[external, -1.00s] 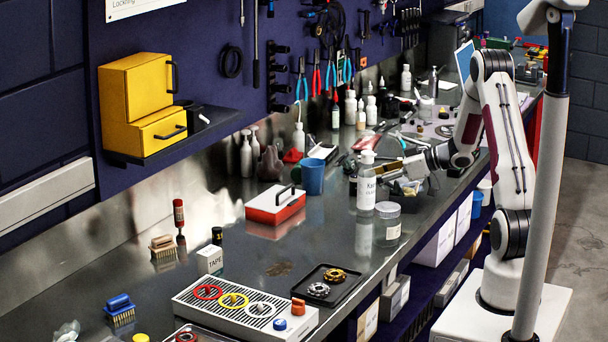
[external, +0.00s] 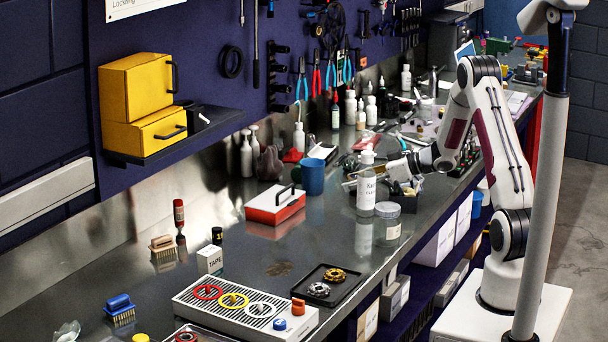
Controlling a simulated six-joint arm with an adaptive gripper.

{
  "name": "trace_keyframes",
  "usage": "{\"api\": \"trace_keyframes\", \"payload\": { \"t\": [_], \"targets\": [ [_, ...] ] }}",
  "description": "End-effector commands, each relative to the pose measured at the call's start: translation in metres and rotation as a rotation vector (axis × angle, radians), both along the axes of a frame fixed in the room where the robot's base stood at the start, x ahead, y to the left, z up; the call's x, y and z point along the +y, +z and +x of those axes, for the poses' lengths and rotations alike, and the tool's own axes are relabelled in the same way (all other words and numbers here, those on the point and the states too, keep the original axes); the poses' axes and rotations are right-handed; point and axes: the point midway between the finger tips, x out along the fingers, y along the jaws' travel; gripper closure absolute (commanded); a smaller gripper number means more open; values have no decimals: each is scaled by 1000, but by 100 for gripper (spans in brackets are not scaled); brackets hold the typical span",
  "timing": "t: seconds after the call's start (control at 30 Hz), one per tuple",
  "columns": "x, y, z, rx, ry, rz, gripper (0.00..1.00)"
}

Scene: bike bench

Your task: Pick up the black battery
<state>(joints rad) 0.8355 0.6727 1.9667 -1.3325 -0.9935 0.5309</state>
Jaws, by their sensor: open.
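A small dark upright cylinder (external: 217,235) with a yellowish mark stands behind the white tape box at the left of the bench. It may be the black battery, but it is too small to be sure. My gripper (external: 385,172) is far to its right and farther back, low over the cluttered part of the bench behind the white pump bottle. It is open, and no object shows held in it. Its fingertips are small and partly hidden by the bottle, so I cannot tell what lies right under them.
The white pump bottle (external: 366,185) and a clear jar (external: 388,222) stand near my gripper. A tray with two round parts (external: 352,290) lies nearer. Bare bench (external: 330,240) lies between.

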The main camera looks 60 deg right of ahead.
Motion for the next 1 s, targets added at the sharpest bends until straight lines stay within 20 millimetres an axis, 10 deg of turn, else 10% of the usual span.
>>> {"api": "trace_keyframes", "payload": {
  "t": [0.47, 0.67, 1.0],
  "targets": [
    [0, 0, 0, 0, 0, 0, 58],
    [0, 0, 0, 0, 0, 0, 100],
    [0, 1, 0, -1, 0, 0, 100]
  ]
}}
